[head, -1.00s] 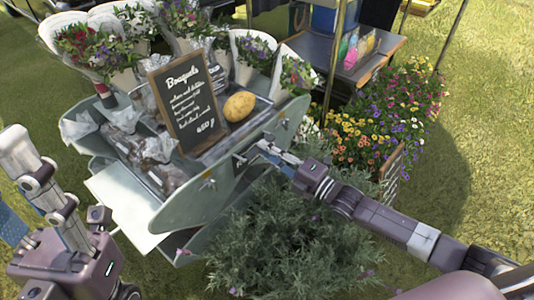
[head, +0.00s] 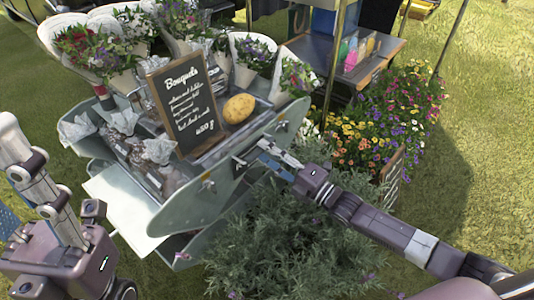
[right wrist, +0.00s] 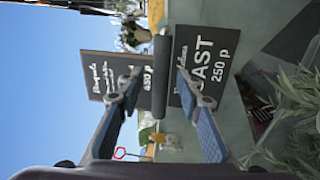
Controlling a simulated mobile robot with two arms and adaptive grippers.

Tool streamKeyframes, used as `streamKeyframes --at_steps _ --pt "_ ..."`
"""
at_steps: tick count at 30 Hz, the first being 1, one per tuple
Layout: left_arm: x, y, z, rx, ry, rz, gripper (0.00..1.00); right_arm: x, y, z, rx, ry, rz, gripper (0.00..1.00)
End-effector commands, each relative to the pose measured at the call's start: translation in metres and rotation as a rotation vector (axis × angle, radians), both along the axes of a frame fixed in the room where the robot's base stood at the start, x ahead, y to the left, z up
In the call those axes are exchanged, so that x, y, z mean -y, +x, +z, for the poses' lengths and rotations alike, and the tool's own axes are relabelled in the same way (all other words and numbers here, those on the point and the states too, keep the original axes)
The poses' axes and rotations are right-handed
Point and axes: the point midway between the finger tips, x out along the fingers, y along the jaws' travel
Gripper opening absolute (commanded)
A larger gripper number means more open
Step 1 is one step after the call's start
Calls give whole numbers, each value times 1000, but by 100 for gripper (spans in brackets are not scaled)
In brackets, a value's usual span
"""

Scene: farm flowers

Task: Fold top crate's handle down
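The top crate (head: 203,208) is a grey-green metal tray with raised, rounded ends, standing at the left centre of the head view. A dark bar, which looks like its handle (head: 240,166), shows at its right end, close to my right gripper (head: 268,154). In the right wrist view the dark cylindrical handle (right wrist: 160,75) lies between the two spread fingers of my right gripper (right wrist: 158,88), with gaps on both sides. Whether it is within fingertip reach I cannot tell. Parts of my left arm show at the left edge, but its fingers do not.
A chalkboard sign (head: 187,102), a yellow potato-like object (head: 238,108) and wrapped bouquets (head: 252,58) sit in and behind the crate. A leafy bush (head: 275,235) stands below my right arm. A flower box (head: 393,175) is to the right. Open grass (head: 480,130) lies beyond.

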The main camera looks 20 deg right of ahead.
Motion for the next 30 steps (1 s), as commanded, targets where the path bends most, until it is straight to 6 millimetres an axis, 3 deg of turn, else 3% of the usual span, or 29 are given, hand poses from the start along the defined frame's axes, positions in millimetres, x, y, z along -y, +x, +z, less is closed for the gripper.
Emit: streamKeyframes --at_steps 8,24,30 --pt "0 0 -1 -2 1 1 40 4 -6 -1 -1 -1 0 33" --pt "0 0 -1 -1 0 0 40 52 -79 -12 -4 -1 0 33" --pt "0 0 -1 -1 0 0 40 63 -95 -14 -1 0 0 33"
